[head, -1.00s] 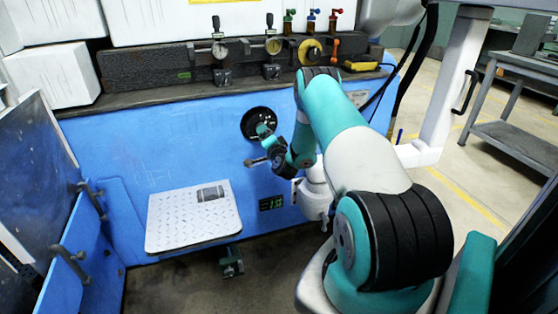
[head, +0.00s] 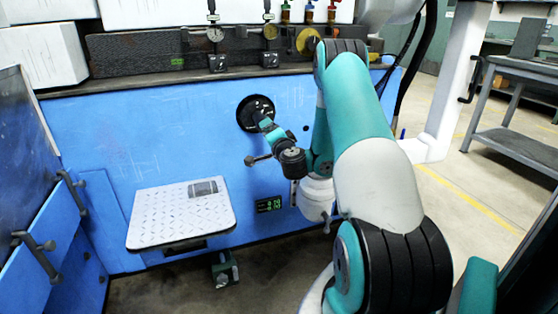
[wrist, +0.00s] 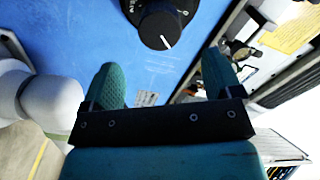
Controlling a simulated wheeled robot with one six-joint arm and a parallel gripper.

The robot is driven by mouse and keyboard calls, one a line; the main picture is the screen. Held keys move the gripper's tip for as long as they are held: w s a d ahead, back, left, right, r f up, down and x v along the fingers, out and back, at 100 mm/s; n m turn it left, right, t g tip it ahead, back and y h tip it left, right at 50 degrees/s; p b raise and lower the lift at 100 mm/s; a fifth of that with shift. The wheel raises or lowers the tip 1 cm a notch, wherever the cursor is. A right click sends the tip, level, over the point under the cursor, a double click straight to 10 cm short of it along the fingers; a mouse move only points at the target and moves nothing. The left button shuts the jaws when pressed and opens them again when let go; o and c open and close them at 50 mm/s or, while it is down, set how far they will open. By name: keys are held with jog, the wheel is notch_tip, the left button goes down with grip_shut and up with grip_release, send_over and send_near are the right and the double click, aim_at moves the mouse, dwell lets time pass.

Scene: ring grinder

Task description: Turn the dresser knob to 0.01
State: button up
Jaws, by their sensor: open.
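The black knob (wrist: 163,24), with a white pointer line, is at the top of the wrist view on the blue panel. In the head view its dark round dial (head: 249,112) is partly covered by my gripper (head: 265,123). In the wrist view my gripper (wrist: 162,80) has its two teal fingers wide apart with nothing between them. The knob is beyond the fingertips, apart from them. A small display (head: 269,204) with green digits is lower on the panel; I cannot read the digits surely.
A lever with a ball end (head: 250,160) sticks out just below the dial. A white tread plate (head: 170,228) juts out lower left. Gauges (head: 215,35) and valves line the dark rail above. A grey shelf table (head: 515,105) stands at right; open floor lies before it.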

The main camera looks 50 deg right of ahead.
jog(key=b+v, duration=0.6)
jog(key=b, duration=0.1)
jog(key=shift+s+b, duration=0.15)
jog(key=shift+b, duration=0.25)
jog(key=shift+a, duration=0.2)
